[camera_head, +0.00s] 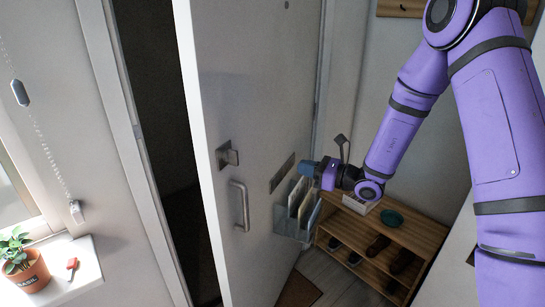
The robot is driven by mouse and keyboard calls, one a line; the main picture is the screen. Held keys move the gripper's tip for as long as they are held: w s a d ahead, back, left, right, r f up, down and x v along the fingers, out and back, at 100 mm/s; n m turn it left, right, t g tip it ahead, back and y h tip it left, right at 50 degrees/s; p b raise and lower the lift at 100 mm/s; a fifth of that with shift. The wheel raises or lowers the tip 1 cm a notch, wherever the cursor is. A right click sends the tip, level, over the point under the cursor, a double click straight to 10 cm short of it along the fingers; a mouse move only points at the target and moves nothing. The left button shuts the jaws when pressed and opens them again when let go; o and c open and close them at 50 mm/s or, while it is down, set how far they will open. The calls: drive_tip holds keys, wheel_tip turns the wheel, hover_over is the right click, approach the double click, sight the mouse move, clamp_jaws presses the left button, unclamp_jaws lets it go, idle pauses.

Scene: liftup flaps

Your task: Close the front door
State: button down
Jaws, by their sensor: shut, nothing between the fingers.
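The front door (255,80) is a pale grey panel standing ajar. A dark gap (165,110) shows between its free edge and the white frame (118,120) on the left. The door has a lock (228,155), a vertical pull handle (240,205), a mail slot (282,172) and a basket with papers (297,212). My gripper (304,168) is at the end of the purple arm, to the right of the handle, near the mail slot and above the basket. It is shut and empty. I cannot tell whether it touches the door.
A wooden shoe rack (400,235) with several shoes stands right of the door, with a teal bowl (391,218) on top. A dark mat (299,290) lies on the floor. At left, a windowsill (75,280) holds a potted plant (20,262) and red-tagged keys (71,266).

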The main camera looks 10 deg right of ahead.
sight(255, 155)
drive_tip(key=x, duration=1.3)
drive_tip(key=shift+w+a+r, duration=0.1)
drive_tip(key=shift+a, duration=0.3)
